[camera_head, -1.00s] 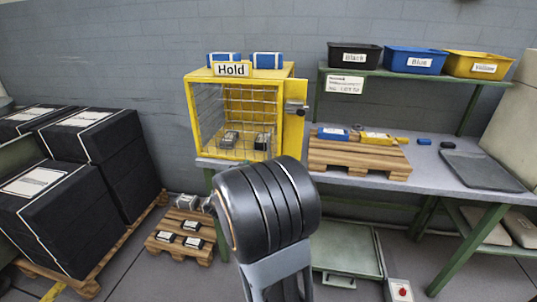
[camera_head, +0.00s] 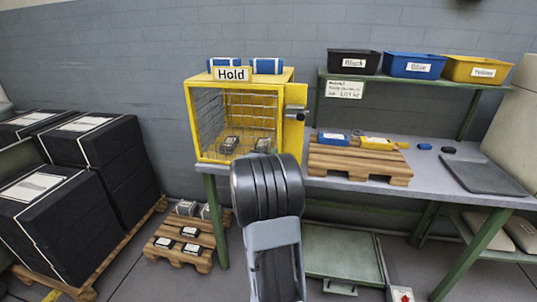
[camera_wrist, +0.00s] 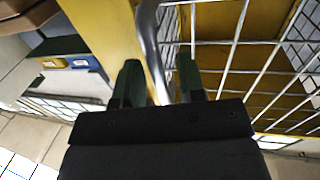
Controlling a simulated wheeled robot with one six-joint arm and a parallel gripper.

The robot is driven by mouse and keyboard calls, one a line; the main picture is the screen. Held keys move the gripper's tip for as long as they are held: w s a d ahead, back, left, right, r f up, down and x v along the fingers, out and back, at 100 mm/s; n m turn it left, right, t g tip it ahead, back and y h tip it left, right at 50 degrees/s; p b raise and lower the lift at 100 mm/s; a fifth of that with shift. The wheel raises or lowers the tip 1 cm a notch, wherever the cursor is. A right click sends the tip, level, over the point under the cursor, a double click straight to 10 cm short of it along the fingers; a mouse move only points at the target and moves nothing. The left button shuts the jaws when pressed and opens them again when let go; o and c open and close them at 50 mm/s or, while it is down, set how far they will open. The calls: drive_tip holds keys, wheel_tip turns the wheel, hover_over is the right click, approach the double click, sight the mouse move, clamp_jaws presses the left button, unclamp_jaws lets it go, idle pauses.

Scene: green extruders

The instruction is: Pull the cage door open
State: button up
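The yellow cage (camera_head: 190,124) with the "Hold" sign stands on the left end of the bench. Its wire-mesh front (camera_head: 240,108) shows small boxes inside; I cannot tell whether the door is ajar. In the wrist view a curved grey metal handle bar (camera_wrist: 150,40) runs beside a yellow upright and in front of the mesh. My gripper (camera_wrist: 160,84) has its two dark green fingers apart, one on each side of the bar. I cannot see clear contact. In the head view my arm hides the fingers.
Blue boxes (camera_head: 267,66) sit on the cage roof. A wooden pallet (camera_head: 360,166) with blue and yellow boxes stands on the bench right of the cage. Black wrapped stacks (camera_head: 45,205) stand at the left. A low pallet (camera_head: 205,260) lies on the floor.

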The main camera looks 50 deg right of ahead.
clamp_jaws()
idle(0.3)
idle(0.3)
